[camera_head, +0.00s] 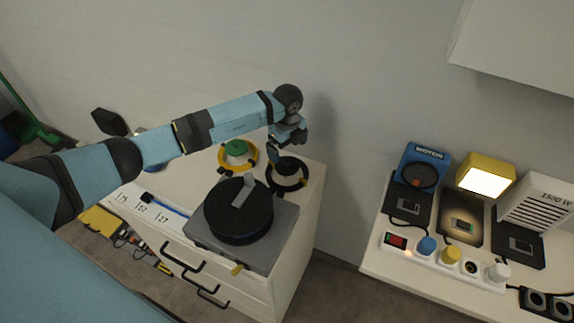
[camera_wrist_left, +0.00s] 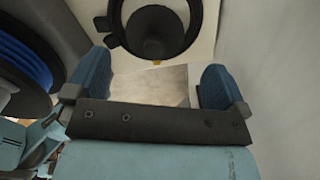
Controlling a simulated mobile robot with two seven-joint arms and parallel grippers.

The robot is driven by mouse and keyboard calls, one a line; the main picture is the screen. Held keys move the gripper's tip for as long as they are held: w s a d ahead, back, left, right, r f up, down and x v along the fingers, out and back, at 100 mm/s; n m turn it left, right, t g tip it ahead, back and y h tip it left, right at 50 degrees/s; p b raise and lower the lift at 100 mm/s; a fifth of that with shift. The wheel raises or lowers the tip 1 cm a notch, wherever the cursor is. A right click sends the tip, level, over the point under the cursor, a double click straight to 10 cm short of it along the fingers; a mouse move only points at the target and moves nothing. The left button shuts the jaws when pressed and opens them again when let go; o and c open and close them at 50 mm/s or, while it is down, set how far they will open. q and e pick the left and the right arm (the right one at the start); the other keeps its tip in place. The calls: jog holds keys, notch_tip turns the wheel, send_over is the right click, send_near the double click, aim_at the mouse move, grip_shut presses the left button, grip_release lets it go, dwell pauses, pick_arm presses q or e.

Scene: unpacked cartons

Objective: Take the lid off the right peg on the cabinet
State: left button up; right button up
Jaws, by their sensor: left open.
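The white cabinet (camera_head: 285,260) stands at the centre of the head view. At its back right corner is a black ring (camera_head: 287,187) with a dark round piece (camera_head: 289,168) in its middle, apparently the right peg's place. I cannot tell lid from peg there. My left gripper (camera_head: 282,150) is open and empty just above and behind this ring, pointing down. In the left wrist view its two blue fingers (camera_wrist_left: 155,82) are wide apart. The black ring (camera_wrist_left: 113,22) and dark round piece (camera_wrist_left: 152,25) lie beyond them, at the top, not between the fingers.
Left of it sits a yellow ring (camera_head: 224,161) with a green round top (camera_head: 236,148). A black drum (camera_head: 239,224) on a grey base (camera_head: 272,245) fills the cabinet's front. The wall (camera_head: 345,130) is close behind. A cluttered white table (camera_head: 400,272) stands right, across a gap.

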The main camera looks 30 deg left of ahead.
aim_at(287, 159)
pick_arm(q)
jog(key=shift+s+d+f, duration=0.1)
jog(key=shift+s+f, duration=0.1)
jog(key=shift+f, duration=1.5)
jog(key=shift+s+d+f, duration=0.1)
jog(key=shift+s+f, duration=0.05)
jog(key=shift+f, duration=1.55)
jog(key=c, duration=0.8)
